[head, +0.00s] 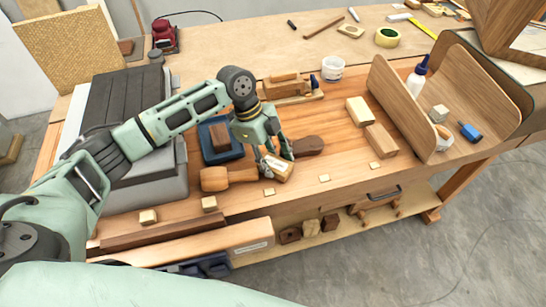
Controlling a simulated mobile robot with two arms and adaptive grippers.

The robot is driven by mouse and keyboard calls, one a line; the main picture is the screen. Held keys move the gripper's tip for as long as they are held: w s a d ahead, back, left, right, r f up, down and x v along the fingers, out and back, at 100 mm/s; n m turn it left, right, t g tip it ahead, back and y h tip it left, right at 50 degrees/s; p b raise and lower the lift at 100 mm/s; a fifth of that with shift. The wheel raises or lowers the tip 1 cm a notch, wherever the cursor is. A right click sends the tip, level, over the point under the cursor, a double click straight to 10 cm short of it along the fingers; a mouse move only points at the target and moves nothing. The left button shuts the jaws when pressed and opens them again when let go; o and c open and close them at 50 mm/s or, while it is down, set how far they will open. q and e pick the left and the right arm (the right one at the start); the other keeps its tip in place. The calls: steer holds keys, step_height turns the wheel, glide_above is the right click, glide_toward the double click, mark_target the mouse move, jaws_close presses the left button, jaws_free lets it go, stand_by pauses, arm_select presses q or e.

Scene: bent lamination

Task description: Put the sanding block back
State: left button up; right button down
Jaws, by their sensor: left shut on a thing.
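My left gripper (277,160) reaches in from the left and points down over the middle of the workbench (335,150). My right gripper is not in view.
A wooden tool handle (228,178) and a dark wooden piece (308,146) lie close to the gripper. A wooden plane (287,87) and a white tub (333,68) stand behind. Two pale blocks (381,140) and a bent wood form (402,105) are at right.

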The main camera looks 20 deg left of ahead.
arm_select(q)
steer(key=shift+f, duration=0.2)
steer(key=o, duration=0.8)
steer(key=shift+f, duration=0.1)
steer(key=shift+a+r, duration=0.15)
steer(key=shift+r, duration=0.25)
steer(key=b+v, duration=0.3)
steer(key=v, duration=0.8)
steer(key=shift+r, duration=0.25)
